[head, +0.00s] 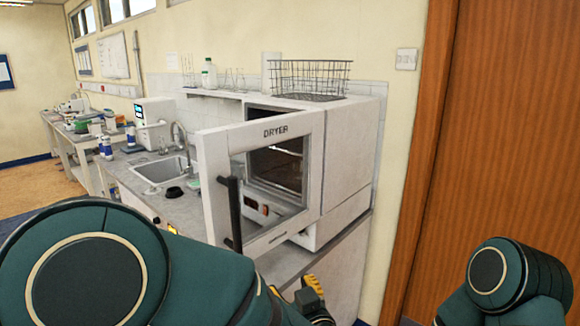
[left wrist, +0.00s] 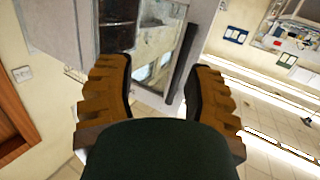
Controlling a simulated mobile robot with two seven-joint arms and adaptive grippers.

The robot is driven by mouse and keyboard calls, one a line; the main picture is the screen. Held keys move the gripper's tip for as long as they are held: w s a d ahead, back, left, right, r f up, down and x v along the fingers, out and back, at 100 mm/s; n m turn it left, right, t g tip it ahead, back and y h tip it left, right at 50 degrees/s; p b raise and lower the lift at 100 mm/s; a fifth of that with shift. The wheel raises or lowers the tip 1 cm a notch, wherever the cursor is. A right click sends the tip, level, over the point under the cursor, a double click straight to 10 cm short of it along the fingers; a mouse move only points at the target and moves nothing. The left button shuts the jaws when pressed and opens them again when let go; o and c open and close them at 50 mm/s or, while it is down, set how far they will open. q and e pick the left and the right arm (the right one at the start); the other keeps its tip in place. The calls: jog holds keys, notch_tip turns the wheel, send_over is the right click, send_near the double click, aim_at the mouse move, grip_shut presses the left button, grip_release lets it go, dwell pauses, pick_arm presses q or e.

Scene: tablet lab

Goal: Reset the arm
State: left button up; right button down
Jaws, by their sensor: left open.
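My left arm (head: 90,265) comes in from the left. Its gripper (head: 312,296) shows only in part, low in the head view, below and in front of the open dryer door. In the left wrist view the left gripper (left wrist: 158,68) has its two orange-brown fingers spread apart with nothing held between them. The dryer door's dark handle (left wrist: 183,62) shows beyond the gap, nearer the right-hand finger. My right arm (head: 505,280) shows only as a green joint at the lower right; its gripper is out of view.
The white dryer (head: 350,150) stands on the counter, its door (head: 215,185) swung open towards me with a black vertical handle (head: 234,213). A wire basket (head: 310,78) sits on top. A sink (head: 160,170) is left of it. A wooden door (head: 490,130) is at the right.

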pick_arm(q)
jog(key=a+f+m+g+h+b, duration=0.1)
jog(key=a+f+g+h, duration=0.25)
jog(key=f, duration=0.95)
jog(key=a+f+m+g+h+b, duration=0.1)
jog(key=a+f+m+g+h, duration=0.2)
jog(key=f, duration=1)
jog(key=s+a+f+n+g+h+b, duration=0.1)
jog(key=s+a+f+g+h, duration=0.2)
jog(key=s+f+g, duration=0.4)
jog(key=s+f, duration=0.5)
jog(key=s, duration=0.2)
jog(key=shift+s+a+b, duration=0.3)
jog(key=shift+s+b, duration=0.05)
jog(key=shift+s, duration=0.05)
jog(key=shift+f, duration=0.1)
